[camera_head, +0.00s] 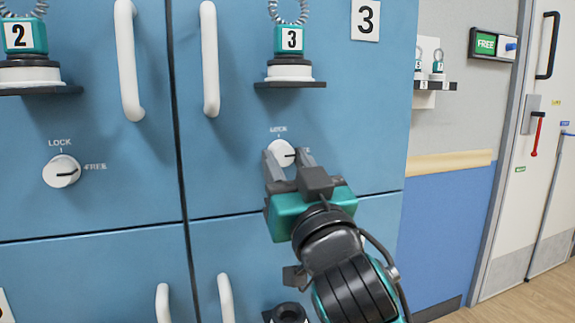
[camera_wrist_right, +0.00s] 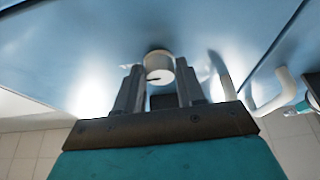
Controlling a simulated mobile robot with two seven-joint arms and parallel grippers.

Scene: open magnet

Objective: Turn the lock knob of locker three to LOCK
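My right gripper (camera_head: 287,163) is at the knob, with one grey finger on each side. In the right wrist view, the knob (camera_wrist_right: 159,67) shows between the fingertips (camera_wrist_right: 158,75), with a narrow gap visible on each side. The fingers look open. My left gripper is out of view.
Locker two's knob (camera_head: 61,171) is at the left. White door handles (camera_head: 210,58) stand out from the doors. A small shelf (camera_head: 290,84) holds a teal block marked 3 above the knob. A grey and blue wall and a door (camera_head: 512,150) are at the right.

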